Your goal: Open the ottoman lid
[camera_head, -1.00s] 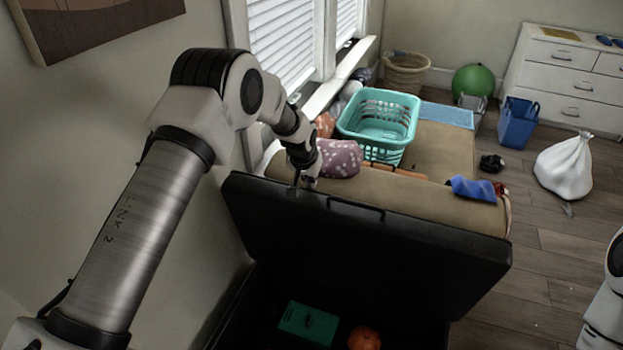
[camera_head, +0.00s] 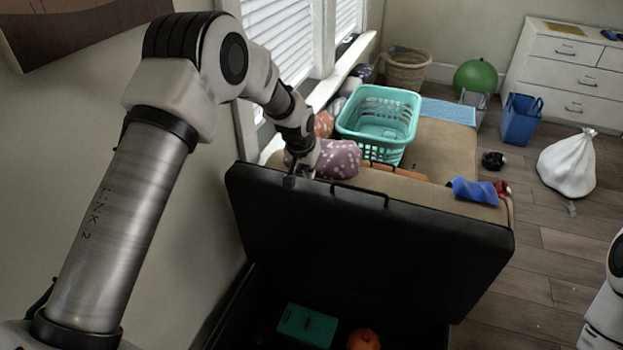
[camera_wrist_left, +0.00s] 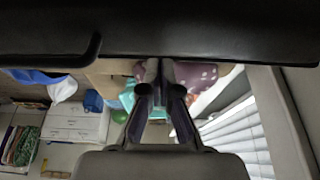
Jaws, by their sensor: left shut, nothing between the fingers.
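The ottoman is black, and its lid (camera_head: 360,235) stands raised at a steep angle, with a dark handle (camera_head: 358,194) at its top edge. The open box below holds a teal box (camera_head: 307,325) and an orange object (camera_head: 363,340). My left gripper (camera_head: 290,181) is at the lid's top edge, left of the handle, shut and empty. In the left wrist view the gripper (camera_wrist_left: 160,75) lies close to the dark lid (camera_wrist_left: 200,30); whether it touches is unclear. My right gripper is out of view.
Behind the lid is a tan bench (camera_head: 445,150) with a turquoise laundry basket (camera_head: 380,122), a spotted purple cushion (camera_head: 340,159) and a blue object (camera_head: 473,190). A window (camera_head: 285,45) and wall are close on the left. A white bag (camera_head: 568,165) lies on the open floor right.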

